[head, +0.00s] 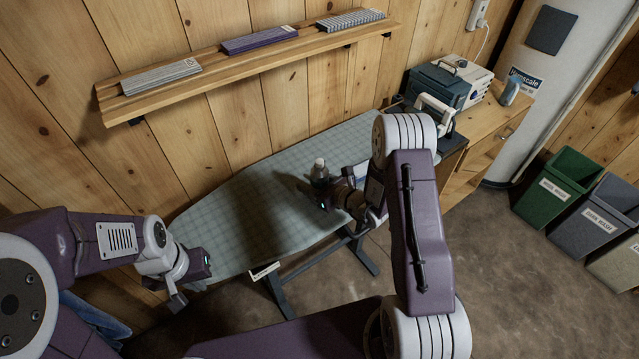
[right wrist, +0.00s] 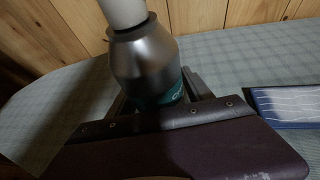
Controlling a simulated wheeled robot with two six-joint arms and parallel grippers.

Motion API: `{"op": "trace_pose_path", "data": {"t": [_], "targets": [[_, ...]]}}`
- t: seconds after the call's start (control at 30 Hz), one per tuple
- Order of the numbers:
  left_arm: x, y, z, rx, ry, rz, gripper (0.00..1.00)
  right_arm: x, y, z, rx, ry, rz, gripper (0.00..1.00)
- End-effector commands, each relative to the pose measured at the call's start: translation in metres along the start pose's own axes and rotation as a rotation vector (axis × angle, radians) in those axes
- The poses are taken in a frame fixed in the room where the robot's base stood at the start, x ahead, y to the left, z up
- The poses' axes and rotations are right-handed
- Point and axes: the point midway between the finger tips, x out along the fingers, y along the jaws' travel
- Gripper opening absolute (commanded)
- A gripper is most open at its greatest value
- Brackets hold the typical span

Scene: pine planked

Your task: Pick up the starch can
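The starch can (head: 319,171) stands upright on the ironing board (head: 245,208) in the head view. In the right wrist view the can (right wrist: 146,66) is silver-grey at the shoulder, with a pale cap and a teal label partly hidden low down. My right gripper (head: 314,192) is low at the can, with its fingers (right wrist: 156,98) on either side of it. Whether they press on the can or leave a gap does not show. My left gripper (head: 192,287) is apart from the can, by the board's near left end, with its fingers apart and empty.
A blue-edged flat item (right wrist: 287,105) lies right of the can. A wall shelf (head: 245,62) with several flat boxes hangs above. A dark blue case (head: 438,85) and a wooden cabinet (head: 490,125) stand right. Bins (head: 556,190) line the far right. The board's left half is clear.

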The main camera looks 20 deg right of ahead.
Motion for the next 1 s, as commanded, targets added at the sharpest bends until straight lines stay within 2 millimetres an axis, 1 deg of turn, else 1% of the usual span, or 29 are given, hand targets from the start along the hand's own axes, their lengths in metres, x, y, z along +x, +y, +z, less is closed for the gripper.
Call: {"op": "trace_pose_path", "data": {"t": [0.03, 0.07, 0.1, 0.17, 0.2, 0.43, 0.57, 0.67, 0.77, 1.0], "targets": [[0.000, 0.000, 0.000, 0.000, 0.000, 0.000, 0.00, 0.000, 0.000, 0.000, 0.000, 0.000, 0.000, 0.41], [0.000, 0.000, 0.000, 0.000, 0.000, 0.000, 0.00, 0.000, 0.000, 0.000, 0.000, 0.000, 0.000, 0.33], [0.000, 0.000, 0.000, 0.000, 0.000, 0.000, 0.00, 0.000, 0.000, 0.000, 0.000, 0.000, 0.000, 0.22], [0.000, 0.000, 0.000, 0.000, 0.000, 0.000, 0.00, 0.000, 0.000, 0.000, 0.000, 0.000, 0.000, 0.05], [0.000, 0.000, 0.000, 0.000, 0.000, 0.000, 0.00, 0.000, 0.000, 0.000, 0.000, 0.000, 0.000, 0.00], [0.000, 0.000, 0.000, 0.000, 0.000, 0.000, 0.00, -0.001, 0.000, 0.001, -0.001, -0.002, 0.000, 0.00], [0.000, 0.000, 0.000, 0.000, 0.000, 0.000, 0.00, -0.003, 0.000, 0.008, -0.002, -0.003, 0.000, 0.00], [0.001, 0.000, 0.000, 0.000, 0.000, 0.000, 0.00, -0.008, -0.001, 0.020, -0.004, -0.005, -0.001, 0.00], [0.002, 0.000, 0.000, 0.000, 0.000, 0.000, 0.00, -0.016, -0.001, 0.040, -0.006, -0.007, -0.002, 0.00], [0.004, 0.000, 0.000, 0.000, 0.000, 0.000, 0.00, -0.046, -0.053, 0.061, -0.004, -0.005, -0.008, 0.00]]}}
